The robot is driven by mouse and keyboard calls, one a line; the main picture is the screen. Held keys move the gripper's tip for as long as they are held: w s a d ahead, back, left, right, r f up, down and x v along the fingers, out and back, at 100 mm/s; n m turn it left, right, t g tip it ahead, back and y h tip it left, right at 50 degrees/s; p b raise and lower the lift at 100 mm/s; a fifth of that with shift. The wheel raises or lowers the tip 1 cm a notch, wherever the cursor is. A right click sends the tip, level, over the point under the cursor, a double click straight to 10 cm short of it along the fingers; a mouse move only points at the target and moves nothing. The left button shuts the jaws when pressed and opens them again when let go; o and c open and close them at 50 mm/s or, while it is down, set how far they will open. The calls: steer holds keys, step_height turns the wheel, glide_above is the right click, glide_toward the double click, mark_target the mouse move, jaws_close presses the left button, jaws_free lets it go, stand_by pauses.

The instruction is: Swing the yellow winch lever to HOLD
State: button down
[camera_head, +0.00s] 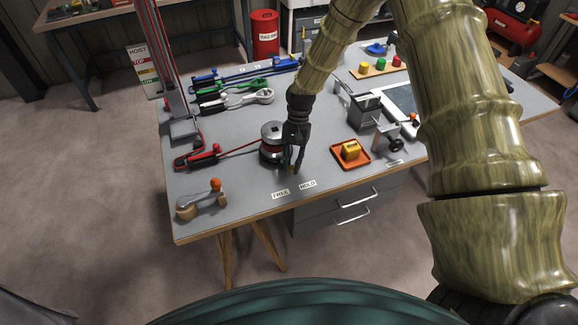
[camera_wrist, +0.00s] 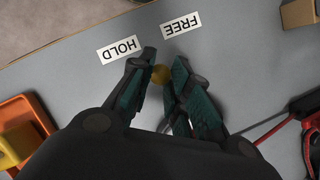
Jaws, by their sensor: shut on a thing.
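The winch drum (camera_head: 271,144) stands on the bench, partly behind my gripper (camera_head: 292,165). The yellow lever's round knob shows in the wrist view (camera_wrist: 160,75) between my two fingers. My gripper (camera_wrist: 164,70) points down and is shut on the lever. The rest of the lever is hidden by my gripper. The HOLD label (camera_head: 307,185) and FREE label (camera_head: 280,194) lie flat near the bench's front edge. In the wrist view, the knob is short of the gap between the HOLD label (camera_wrist: 120,49) and the FREE label (camera_wrist: 181,24).
An orange tray (camera_head: 362,164) with a yellow block (camera_head: 351,150) lies right of my gripper. A red hook (camera_head: 216,149) is on the line left of the drum. An orange-knobbed lever on a wooden base (camera_head: 188,210) stands at the front left corner. Bench around the labels is clear.

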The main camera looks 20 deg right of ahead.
steer(key=shift+w+d+n+h+b, duration=0.2)
steer(key=shift+d+n+h, duration=0.1)
steer(key=shift+n, duration=0.4)
steer(key=shift+w+d+n+h+b, duration=0.1)
steer(key=shift+d+n+h+b, duration=0.15)
steer(key=shift+n, duration=0.45)
steer(key=shift+d+g, duration=0.1)
steer(key=shift+g, duration=0.2)
steer(key=c, duration=1.3)
jaws_free()
steer(key=v, duration=1.2)
steer(key=shift+s, duration=0.15)
